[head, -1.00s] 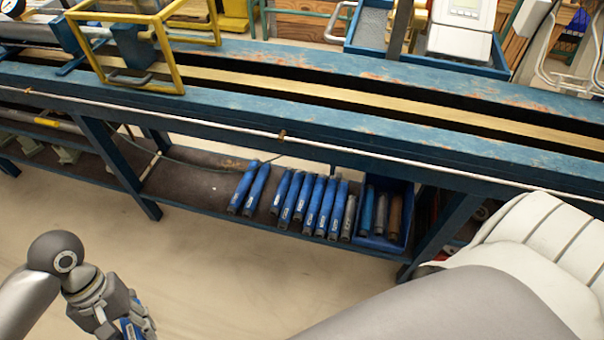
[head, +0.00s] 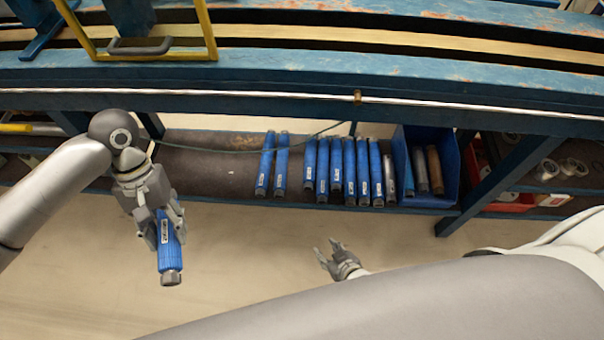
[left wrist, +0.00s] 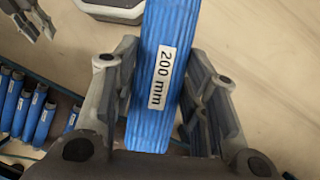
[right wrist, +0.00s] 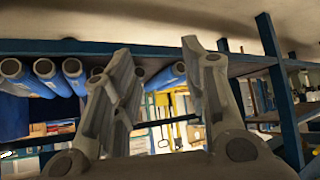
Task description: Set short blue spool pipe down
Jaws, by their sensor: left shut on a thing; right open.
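The short blue spool pipe (head: 170,252) has a white label and a grey metal end. My left gripper (head: 163,222) is shut on it and holds it in the air in front of the lower shelf. In the left wrist view the pipe (left wrist: 165,75) lies between the fingers, and its label reads 200 mm. My right gripper (head: 335,258) is open and empty, low in front of the shelf. In the right wrist view its fingers (right wrist: 160,85) are apart, with the pipe ends beyond them.
Several longer blue pipes (head: 336,165) lie side by side on the lower shelf (head: 215,165). A blue bin (head: 445,175) with several pipes stands to their right. The shelf left of the pipes is bare. The blue bench rail (head: 300,75) runs above, and a table leg (head: 490,180) stands at the right.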

